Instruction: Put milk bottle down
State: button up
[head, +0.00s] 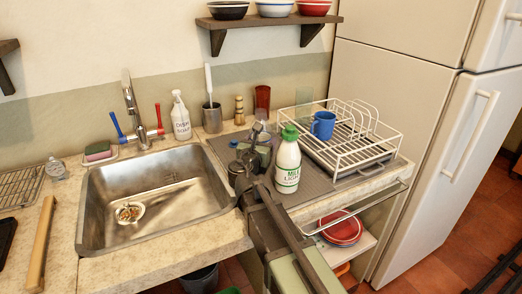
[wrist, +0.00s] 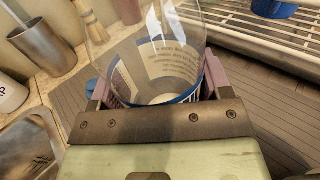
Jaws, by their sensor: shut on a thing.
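A white milk bottle (head: 287,167) with a green cap and a "MILK LIGHT" label stands upright on the grey mat, just right of my gripper. My gripper (head: 252,155) is low over the mat beside the sink. In the wrist view, my gripper (wrist: 155,95) is shut on a clear vessel (wrist: 158,62) with a printed label and a blue band, gripped between both fingers. It does not look like the white bottle. In the head view the held vessel is mostly hidden by my gripper, and I cannot tell whether it touches the mat.
A white dish rack (head: 352,150) with a blue mug (head: 323,125) stands at the right. The steel sink (head: 150,205) is at the left. Bare mat (wrist: 240,118) shows right of the gripper.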

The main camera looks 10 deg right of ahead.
jog(key=o, duration=1.2)
jog(key=shift+o, duration=0.2)
jog(key=shift+s+a+r, duration=0.1)
jog(key=shift+s+r, duration=0.05)
jog(key=shift+s, duration=0.05)
jog(key=v, duration=1.1)
jog(key=shift+s+a, duration=0.2)
jog(key=shift+s, duration=0.1)
